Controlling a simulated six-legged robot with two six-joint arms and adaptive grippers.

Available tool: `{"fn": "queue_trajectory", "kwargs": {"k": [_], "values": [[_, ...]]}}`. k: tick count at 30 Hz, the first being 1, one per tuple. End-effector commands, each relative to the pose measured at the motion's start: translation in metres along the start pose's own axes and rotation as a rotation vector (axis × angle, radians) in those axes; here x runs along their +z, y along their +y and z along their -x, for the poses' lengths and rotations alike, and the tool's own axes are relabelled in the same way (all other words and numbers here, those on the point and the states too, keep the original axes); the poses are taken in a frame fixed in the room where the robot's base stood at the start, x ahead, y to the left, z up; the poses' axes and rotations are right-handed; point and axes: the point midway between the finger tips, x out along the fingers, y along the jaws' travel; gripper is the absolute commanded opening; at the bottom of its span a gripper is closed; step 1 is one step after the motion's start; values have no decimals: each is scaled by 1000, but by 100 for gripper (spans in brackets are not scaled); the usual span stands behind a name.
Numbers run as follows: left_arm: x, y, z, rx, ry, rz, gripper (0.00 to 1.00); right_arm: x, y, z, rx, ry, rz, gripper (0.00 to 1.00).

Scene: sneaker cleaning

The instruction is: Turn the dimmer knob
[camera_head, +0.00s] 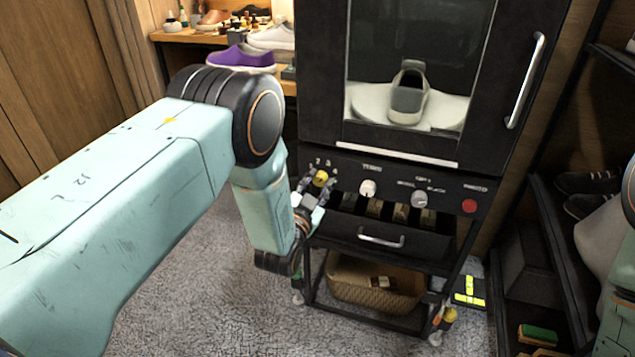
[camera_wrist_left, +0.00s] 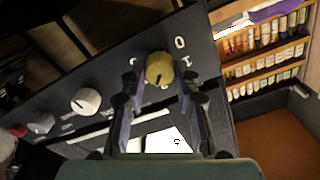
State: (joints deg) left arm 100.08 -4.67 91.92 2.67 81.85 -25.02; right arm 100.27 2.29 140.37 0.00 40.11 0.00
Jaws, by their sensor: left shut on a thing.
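The yellow knob (camera_head: 320,178) is at the left end of the black cabinet's control panel (camera_head: 345,172), with small white marks around it. It also shows in the left wrist view (camera_wrist_left: 159,68), with a dark line on its face. My left gripper (camera_head: 317,187) has reached the panel from below left. In the left wrist view its two fingers (camera_wrist_left: 161,82) stand on either side of the yellow knob, shut on it. A white knob (camera_head: 368,188) and a grey knob (camera_head: 419,199) sit further right on the panel. My right gripper is out of view.
A red button (camera_head: 469,205) is at the panel's right end. Below are an open black drawer with a metal handle (camera_head: 381,238) and a wicker basket (camera_head: 375,283). A grey shoe (camera_head: 408,95) stands behind the glass above. A dark shelf rack (camera_head: 550,240) is at the right.

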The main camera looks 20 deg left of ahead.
Motion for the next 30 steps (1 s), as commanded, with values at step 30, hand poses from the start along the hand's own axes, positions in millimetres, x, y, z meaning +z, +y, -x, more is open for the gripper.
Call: {"fn": "queue_trajectory", "kwargs": {"k": [30], "values": [[1, 2, 0, 0, 0, -482, 0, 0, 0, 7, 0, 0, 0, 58]]}}
